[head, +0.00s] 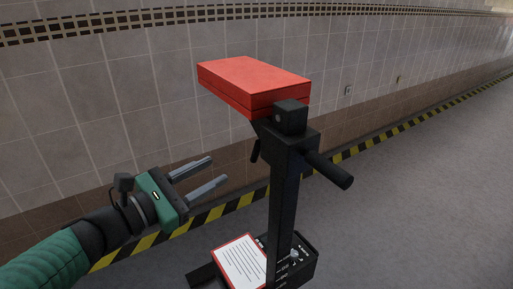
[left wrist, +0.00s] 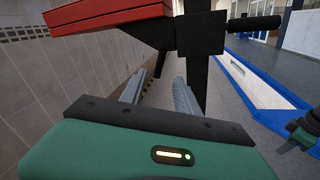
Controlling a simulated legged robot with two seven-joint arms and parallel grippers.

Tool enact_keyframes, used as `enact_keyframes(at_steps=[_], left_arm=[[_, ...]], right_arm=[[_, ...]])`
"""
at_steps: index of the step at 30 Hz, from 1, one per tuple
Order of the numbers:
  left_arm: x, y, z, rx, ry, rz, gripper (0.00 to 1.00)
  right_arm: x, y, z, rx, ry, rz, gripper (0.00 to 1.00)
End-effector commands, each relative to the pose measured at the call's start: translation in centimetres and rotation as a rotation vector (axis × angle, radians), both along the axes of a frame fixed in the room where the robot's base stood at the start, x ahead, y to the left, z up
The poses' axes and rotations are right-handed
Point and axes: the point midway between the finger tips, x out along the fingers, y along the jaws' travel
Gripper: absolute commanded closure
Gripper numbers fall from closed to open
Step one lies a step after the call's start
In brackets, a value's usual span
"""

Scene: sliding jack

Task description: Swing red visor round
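The red visor (head: 255,82) is a flat red block at the top of a black stand (head: 284,200), jutting to the left from the post's head. It also shows at the top left of the left wrist view (left wrist: 105,14). A black handle (head: 328,170) sticks out to the right of the post. My left gripper (head: 218,172) is open and empty, below the visor and left of the post, touching neither. In the left wrist view its two fingers (left wrist: 160,90) are apart and point towards the post. My right gripper is not in the head view; a dark and green part shows at the right edge of the left wrist view.
A sheet with a red border (head: 240,262) lies on the stand's black base (head: 300,266). A tiled wall (head: 150,90) runs behind, with a yellow-black stripe (head: 350,150) along its foot. Grey floor (head: 430,200) to the right is clear.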

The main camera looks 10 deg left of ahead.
Motion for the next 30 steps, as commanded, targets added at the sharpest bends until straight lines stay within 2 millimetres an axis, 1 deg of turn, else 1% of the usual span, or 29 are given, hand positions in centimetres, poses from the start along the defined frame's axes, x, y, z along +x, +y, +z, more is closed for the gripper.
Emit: enact_keyframes(at_steps=[1, 9, 12, 15, 19, 27, 30], left_arm=[[1.1, -0.8, 0.0, 0.000, 0.004, -0.005, 0.62], [7.1, -4.8, 0.0, 0.004, 0.005, -0.006, 0.62], [9.0, -6.0, 0.0, 0.005, 0.005, -0.004, 0.62], [10.5, -6.9, 0.0, 0.005, 0.004, -0.003, 0.62], [11.4, -7.5, 0.0, 0.005, 0.003, -0.002, 0.62], [11.6, -7.6, -0.1, 0.005, 0.002, -0.002, 0.62], [11.6, -7.6, -0.1, 0.005, 0.002, -0.002, 0.75]], right_arm=[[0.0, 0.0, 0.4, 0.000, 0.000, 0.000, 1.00], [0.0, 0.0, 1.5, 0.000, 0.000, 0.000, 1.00], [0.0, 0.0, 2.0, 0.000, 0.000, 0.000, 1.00], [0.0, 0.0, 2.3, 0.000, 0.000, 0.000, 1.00], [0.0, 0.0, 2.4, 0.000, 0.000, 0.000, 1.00], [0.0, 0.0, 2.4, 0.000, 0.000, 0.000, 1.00], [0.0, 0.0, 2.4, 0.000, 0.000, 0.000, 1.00]])
